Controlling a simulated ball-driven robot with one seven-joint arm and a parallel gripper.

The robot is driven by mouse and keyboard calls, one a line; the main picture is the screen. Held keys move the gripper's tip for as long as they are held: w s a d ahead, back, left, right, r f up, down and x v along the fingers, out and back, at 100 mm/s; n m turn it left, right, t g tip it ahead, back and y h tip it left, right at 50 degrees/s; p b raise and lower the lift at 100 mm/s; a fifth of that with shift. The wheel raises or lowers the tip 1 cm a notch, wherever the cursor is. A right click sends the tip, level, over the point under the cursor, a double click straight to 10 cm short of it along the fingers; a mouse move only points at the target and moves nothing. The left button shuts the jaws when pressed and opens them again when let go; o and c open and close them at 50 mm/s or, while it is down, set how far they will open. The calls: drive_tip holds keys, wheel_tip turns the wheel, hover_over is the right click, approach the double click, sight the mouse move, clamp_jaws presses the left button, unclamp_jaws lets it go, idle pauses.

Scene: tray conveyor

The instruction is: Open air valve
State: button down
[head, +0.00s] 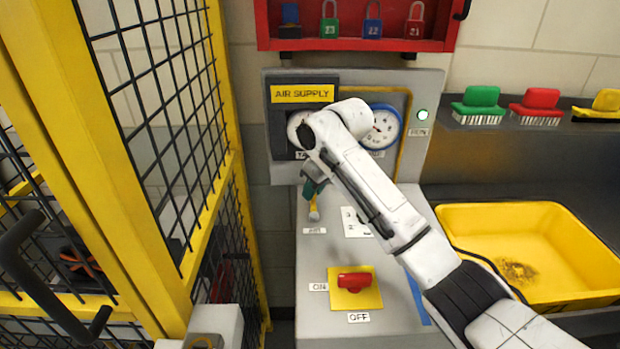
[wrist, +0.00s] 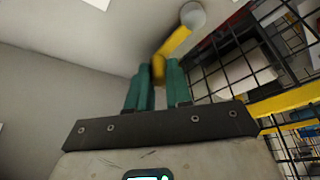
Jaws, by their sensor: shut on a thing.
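The air valve's yellow lever (head: 314,211) stands on the grey panel above a small white label, at the left of the sloping console. My gripper (head: 312,187) reaches down to it with dark green fingers, partly hidden behind my arm. In the wrist view the green fingers of my gripper (wrist: 158,75) are shut on the yellow lever (wrist: 176,42), close to its lower end. The lever slants up to the right there, to a pale round end (wrist: 193,16). Its exact angle on the valve is hard to tell in the head view.
A red switch handle (head: 354,281) sits on a yellow plate between ON and OFF labels. Gauges (head: 382,127) stand behind my arm. A yellow mesh fence (head: 222,180) stands close on the left, a yellow tub (head: 590,282) on the right. Padlocks (head: 330,25) hang above.

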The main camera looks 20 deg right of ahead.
idle(0.3)
drive_tip(key=c, duration=1)
unclamp_jaws()
drive_tip(key=shift+d, duration=0.1)
drive_tip(key=shift+c, duration=0.2)
drive_tip(key=v, duration=1)
drive_tip(key=shift+s+r+b, duration=0.3)
drive_tip(key=shift+b, duration=0.05)
